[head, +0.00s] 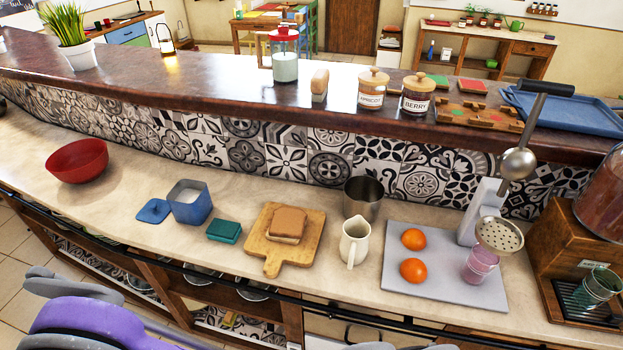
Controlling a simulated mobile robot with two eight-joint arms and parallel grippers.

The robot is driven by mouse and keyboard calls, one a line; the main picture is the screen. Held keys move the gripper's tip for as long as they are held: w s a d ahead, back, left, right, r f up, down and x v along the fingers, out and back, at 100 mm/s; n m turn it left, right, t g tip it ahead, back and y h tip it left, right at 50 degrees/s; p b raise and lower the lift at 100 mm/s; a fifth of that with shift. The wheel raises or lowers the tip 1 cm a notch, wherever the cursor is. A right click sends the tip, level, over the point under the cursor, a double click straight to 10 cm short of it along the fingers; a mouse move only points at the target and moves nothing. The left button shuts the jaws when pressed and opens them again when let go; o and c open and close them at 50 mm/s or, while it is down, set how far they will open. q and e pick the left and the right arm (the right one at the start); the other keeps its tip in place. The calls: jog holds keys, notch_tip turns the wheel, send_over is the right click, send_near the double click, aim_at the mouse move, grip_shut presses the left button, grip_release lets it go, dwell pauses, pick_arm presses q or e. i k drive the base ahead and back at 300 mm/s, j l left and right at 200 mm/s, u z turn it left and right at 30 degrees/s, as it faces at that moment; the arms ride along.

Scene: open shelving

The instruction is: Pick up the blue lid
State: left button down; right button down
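The blue lid (153,211) lies flat on the pale counter, left of the middle, with a small raised knob on top. Just right of it stands an open blue square container (190,203) with white contents. The two look very close, and I cannot tell whether they touch. Purple and grey links of my own arm show at the bottom left, below the counter edge. No gripper fingers can be made out in this view, so neither gripper shows on or near the lid.
A red bowl (77,161) stands left of the lid. A teal box (224,231), a cutting board (272,256) with bread and a cream jug (354,243) are to the right. A dark rail (330,307) runs along the counter front. The counter before the lid is clear.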

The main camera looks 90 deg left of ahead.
aim_at(154, 212)
jog(key=u, duration=3.85)
jog(key=i+j+z, duration=0.1)
jog(key=z, duration=0.3)
jog(key=j+z, duration=0.1)
jog(key=z, duration=0.35)
jog(key=i+j+z, duration=0.1)
jog(key=z, duration=0.3)
jog(key=i+j+z, duration=0.1)
jog(key=j+z, duration=0.2)
jog(key=j, duration=0.25)
jog(key=j+z, duration=0.25)
jog(key=j, duration=0.3)
jog(key=j+z, duration=0.1)
jog(key=j, duration=1)
